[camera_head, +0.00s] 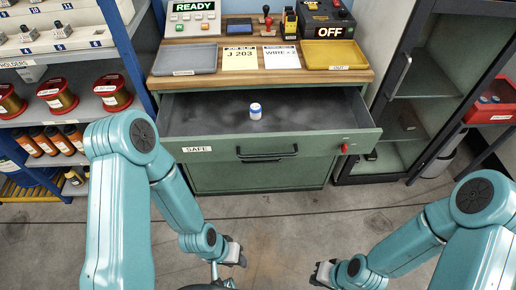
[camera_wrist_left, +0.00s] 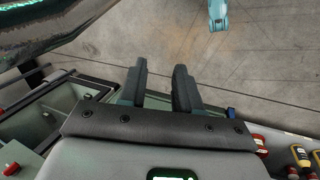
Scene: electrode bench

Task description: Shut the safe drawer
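The green safe drawer (camera_head: 200,143), labelled SAFE, stands pulled out from the bench below the wooden top. A white jar with a blue lid (camera_head: 255,112) stands upright inside it on the dark floor. The drawer front has a dark handle (camera_head: 266,153) and a red knob (camera_head: 344,148) near its right end. My left gripper (camera_head: 234,254) is low in front of the bench, apart from the drawer. In the left wrist view its two dark fingers (camera_wrist_left: 161,88) are apart with nothing between them. My right gripper (camera_head: 322,274) is low at the right; its fingers are too small to judge.
On the bench top are a grey tray (camera_head: 184,60), a yellow tray (camera_head: 335,55), two cards and a control box marked OFF (camera_head: 328,25). A shelf with spools (camera_head: 57,93) stands left, a glass-door cabinet (camera_head: 405,100) right. The floor (camera_head: 280,225) in front is clear.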

